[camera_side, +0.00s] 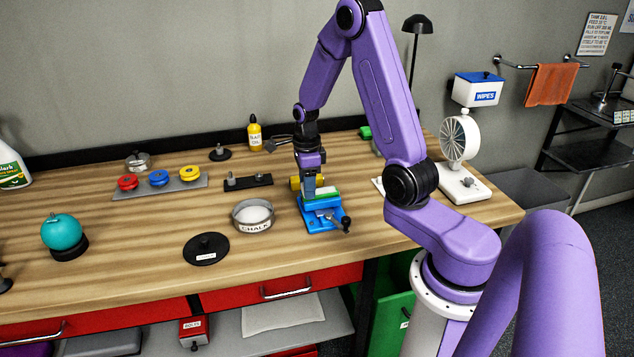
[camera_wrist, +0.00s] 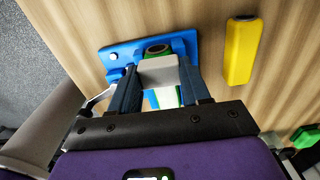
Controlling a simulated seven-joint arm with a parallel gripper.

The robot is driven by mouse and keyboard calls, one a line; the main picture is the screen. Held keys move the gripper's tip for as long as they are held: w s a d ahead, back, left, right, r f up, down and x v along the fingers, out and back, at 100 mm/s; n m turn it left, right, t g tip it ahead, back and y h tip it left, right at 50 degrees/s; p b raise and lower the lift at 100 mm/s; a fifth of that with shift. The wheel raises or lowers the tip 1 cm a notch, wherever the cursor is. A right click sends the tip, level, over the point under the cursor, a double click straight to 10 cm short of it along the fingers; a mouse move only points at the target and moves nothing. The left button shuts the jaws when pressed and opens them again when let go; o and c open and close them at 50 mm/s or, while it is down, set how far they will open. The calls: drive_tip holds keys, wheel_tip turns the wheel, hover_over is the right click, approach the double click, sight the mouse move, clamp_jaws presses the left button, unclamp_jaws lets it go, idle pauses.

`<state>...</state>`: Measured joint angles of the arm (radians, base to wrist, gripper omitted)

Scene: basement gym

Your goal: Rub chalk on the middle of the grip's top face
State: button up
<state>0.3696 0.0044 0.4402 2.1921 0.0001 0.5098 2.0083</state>
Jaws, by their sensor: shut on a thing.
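A blue vise (camera_side: 322,224) stands on the bench below my gripper (camera_side: 309,198) and also shows in the wrist view (camera_wrist: 121,58). A green grip (camera_side: 326,194) sits in the vise. In the wrist view, one end of the grip (camera_wrist: 176,44) shows beyond my fingers. My gripper (camera_wrist: 160,84) is shut on a pale grey-white block (camera_wrist: 158,70), which looks like the chalk. The block is over the grip and hides the middle of its top face. I cannot tell whether block and grip touch.
A yellow block (camera_wrist: 241,50) lies beside the vise. A round dish marked CHALK (camera_side: 253,226) stands left of it, with a black disc (camera_side: 206,250) in front. A white fan (camera_side: 462,150) stands to the right. The bench front (camera_side: 120,270) is mostly clear.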

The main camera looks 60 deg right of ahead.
drive_tip(key=shift+w+a+r, duration=0.1)
drive_tip(key=shift+w+a, duration=0.45)
drive_tip(key=shift+s+r, duration=0.1)
drive_tip(key=shift+r, duration=3.9)
